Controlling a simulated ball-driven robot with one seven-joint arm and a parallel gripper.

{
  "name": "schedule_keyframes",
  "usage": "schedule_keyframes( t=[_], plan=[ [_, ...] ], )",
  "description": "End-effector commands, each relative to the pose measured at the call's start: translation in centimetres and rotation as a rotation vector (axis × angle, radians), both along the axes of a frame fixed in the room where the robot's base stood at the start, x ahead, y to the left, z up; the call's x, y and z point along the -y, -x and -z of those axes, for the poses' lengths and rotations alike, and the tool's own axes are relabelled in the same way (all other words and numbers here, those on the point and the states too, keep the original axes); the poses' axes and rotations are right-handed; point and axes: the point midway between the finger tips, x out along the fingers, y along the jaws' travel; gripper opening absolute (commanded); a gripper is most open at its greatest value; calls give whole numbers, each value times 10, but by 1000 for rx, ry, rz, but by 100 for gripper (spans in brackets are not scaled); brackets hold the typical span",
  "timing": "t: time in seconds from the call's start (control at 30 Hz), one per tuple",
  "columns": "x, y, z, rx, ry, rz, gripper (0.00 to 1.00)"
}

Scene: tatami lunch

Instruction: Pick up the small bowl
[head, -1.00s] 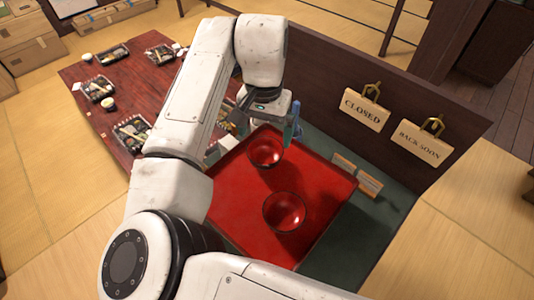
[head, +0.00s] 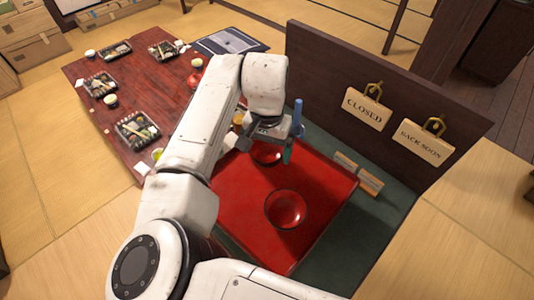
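Two dark red bowls stand upright on the red tray (head: 235,200). The near bowl (head: 286,209) is in plain view and looks empty. The far bowl (head: 266,156) looks a little smaller in the picture and is partly hidden by my gripper; I cannot tell which bowl is truly smaller. My gripper (head: 266,151) is over the far bowl, with its fingers apart, one on the left and a teal-coloured one on the right. Nothing shows held between them. I cannot tell whether the fingers touch the bowl.
A dark wooden screen with hanging signs (head: 367,105) stands behind the tray. Small wooden blocks (head: 369,182) lie to the tray's right. A low table (head: 95,125) at left carries several lunch boxes and cups. The tray's front area is bare.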

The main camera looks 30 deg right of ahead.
Motion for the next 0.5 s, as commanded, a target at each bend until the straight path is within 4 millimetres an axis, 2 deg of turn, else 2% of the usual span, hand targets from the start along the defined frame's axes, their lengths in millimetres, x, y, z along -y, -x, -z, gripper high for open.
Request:
schedule_keyframes(
  t=[0.03,0.23,0.5],
  plan=[
    [0,0,0,0,0,0,83],
    [0,0,0,0,0,0,64],
    [0,0,-2,1,1,0,64]
  ],
)
